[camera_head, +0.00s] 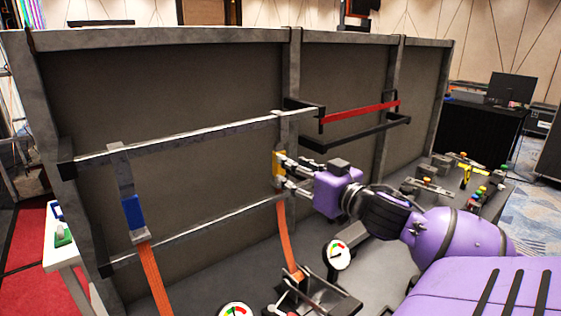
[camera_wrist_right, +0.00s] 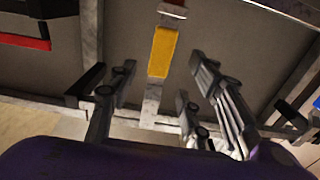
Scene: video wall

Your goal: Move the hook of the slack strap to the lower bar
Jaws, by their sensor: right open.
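A yellow-marked hook (camera_head: 279,163) hangs at the upper bar (camera_head: 190,138), with an orange strap (camera_head: 287,240) running down from it. A blue-marked hook (camera_head: 133,208) hangs at the same bar farther left, with its own orange strap (camera_head: 155,275). I cannot tell which strap is slack. The lower bar (camera_head: 190,228) runs below, behind the straps. My right gripper (camera_head: 283,172) is open at the yellow-marked hook. In the right wrist view the yellow part (camera_wrist_right: 162,52) lies between and beyond the open fingers (camera_wrist_right: 160,65); contact is unclear. My left gripper is out of view.
A black bracket (camera_head: 355,135) with a red bar (camera_head: 360,112) juts from the panel right of the yellow-marked hook. Dial gauges (camera_head: 338,254) and a black ratchet-like mechanism (camera_head: 315,295) stand below. Clamps and small coloured items (camera_head: 465,175) lie on the right.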

